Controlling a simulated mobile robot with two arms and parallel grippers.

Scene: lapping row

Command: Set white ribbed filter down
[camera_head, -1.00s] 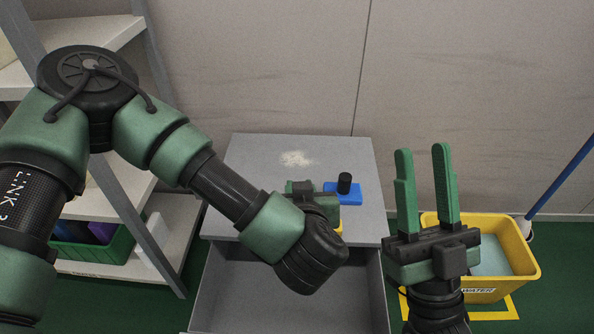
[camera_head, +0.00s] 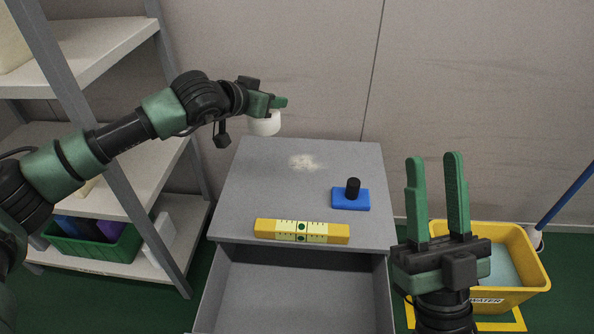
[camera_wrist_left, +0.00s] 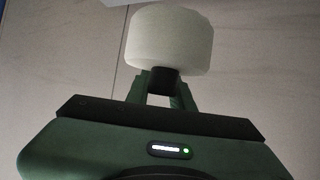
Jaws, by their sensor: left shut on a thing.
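The white filter (camera_head: 264,125) hangs in my left gripper (camera_head: 278,102), above the back left part of the grey cabinet top (camera_head: 260,190). In the left wrist view the filter (camera_wrist_left: 170,38) is a pale, short cylinder beyond the fingers of my left gripper (camera_wrist_left: 162,85), with a dark stub between them. Its ribs cannot be made out. The left gripper is shut on it. My right gripper (camera_head: 437,200) is open and empty, pointing up at the right of the cabinet.
On the cabinet top are a yellow spirit level (camera_head: 268,229), a blue block with a black knob (camera_head: 350,198) and a pale powder patch (camera_head: 302,162). The drawer (camera_head: 300,290) below stands open. A shelf rack (camera_head: 100,190) is left, a yellow bucket (camera_head: 515,285) right.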

